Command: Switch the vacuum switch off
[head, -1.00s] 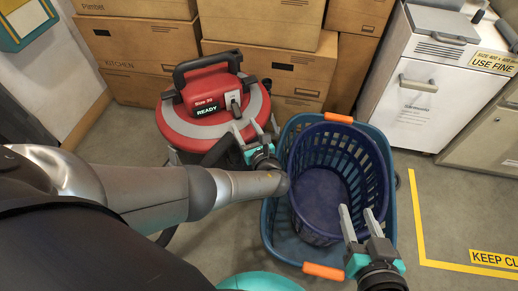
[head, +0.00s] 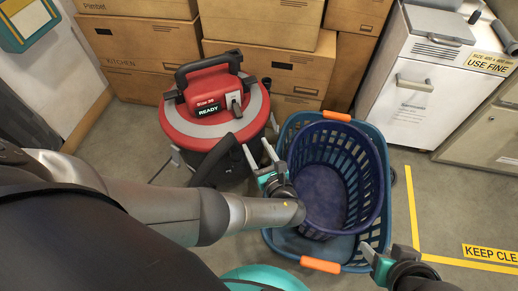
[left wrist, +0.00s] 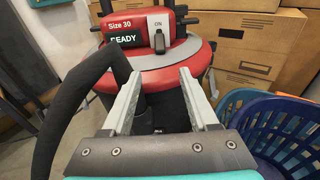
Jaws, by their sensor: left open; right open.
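The vacuum (head: 200,118) has a red lid and a dark drum and stands on the floor. Its panel reads "READY" (head: 208,111). My left gripper (head: 258,150) is open and empty, to the lower right of the vacuum lid. In its own view the left gripper (left wrist: 161,75) shows two spread fingers. My right gripper (head: 378,258) is open and empty at the lower right.
A black hose (left wrist: 75,105) curves up left of my left fingers. A light blue basket (head: 282,242) with orange handles holds a dark blue basket (head: 362,165) right of the vacuum. Cardboard boxes (head: 265,65) stand behind. A white cabinet (head: 425,95) stands at the right.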

